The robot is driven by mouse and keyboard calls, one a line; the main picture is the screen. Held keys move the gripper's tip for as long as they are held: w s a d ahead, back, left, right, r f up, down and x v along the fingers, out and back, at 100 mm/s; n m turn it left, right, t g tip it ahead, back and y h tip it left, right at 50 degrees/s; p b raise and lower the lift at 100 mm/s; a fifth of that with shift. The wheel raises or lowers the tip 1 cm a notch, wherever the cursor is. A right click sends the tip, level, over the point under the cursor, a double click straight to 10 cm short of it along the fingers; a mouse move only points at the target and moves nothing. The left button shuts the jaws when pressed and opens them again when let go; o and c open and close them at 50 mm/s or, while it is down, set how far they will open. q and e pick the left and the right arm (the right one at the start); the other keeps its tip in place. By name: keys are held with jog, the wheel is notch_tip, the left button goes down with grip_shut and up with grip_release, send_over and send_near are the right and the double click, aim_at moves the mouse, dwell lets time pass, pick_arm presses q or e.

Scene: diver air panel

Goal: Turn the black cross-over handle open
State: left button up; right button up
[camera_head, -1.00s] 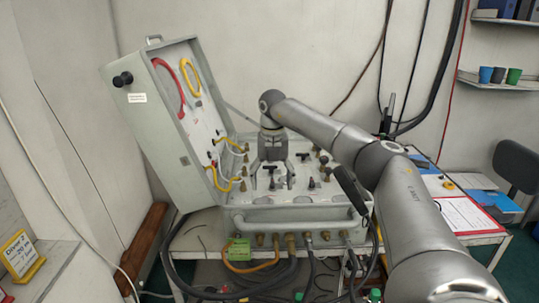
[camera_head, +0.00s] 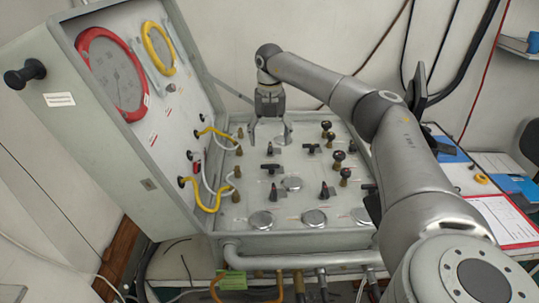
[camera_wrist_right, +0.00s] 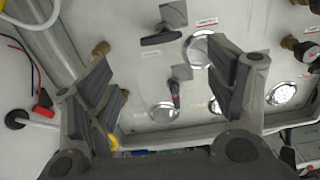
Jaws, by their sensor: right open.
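Two black T-shaped handles stand on the grey panel face (camera_head: 245,205), a nearer-left one (camera_head: 271,168) and a farther one (camera_head: 311,148). The labels are too small to read, so I cannot tell which is the cross-over handle. My right gripper (camera_head: 268,143) is open and empty, its fingers pointing down just behind the nearer-left handle. In the right wrist view, a black T-handle (camera_wrist_right: 162,38) and a dark handle with a red mark (camera_wrist_right: 175,93) show between the spread fingers (camera_wrist_right: 163,68), touching neither. My left gripper is out of view.
The raised lid with a red-rimmed gauge (camera_head: 112,73) and yellow hoses (camera_head: 208,196) stands left of the panel. Brass-stemmed knobs (camera_head: 339,157) and red-marked handles (camera_head: 323,191) crowd the face. A front rail (camera_head: 300,241) runs along the box.

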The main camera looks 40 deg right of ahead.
jog(key=p, duration=0.2)
send_over(270, 165)
notch_tip(270, 165, down, 5)
jog(key=shift+s+r, duration=0.1)
jog(key=shift+s, duration=0.05)
notch_tip(270, 165, down, 4)
jog(key=shift+r, duration=0.15)
jog(key=shift+f, duration=0.35)
jog(key=shift+d, duration=0.1)
jog(key=shift+c, duration=1.5)
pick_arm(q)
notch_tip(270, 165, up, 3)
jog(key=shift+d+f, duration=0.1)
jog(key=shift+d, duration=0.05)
pick_arm(e)
jog(key=c, duration=0.9)
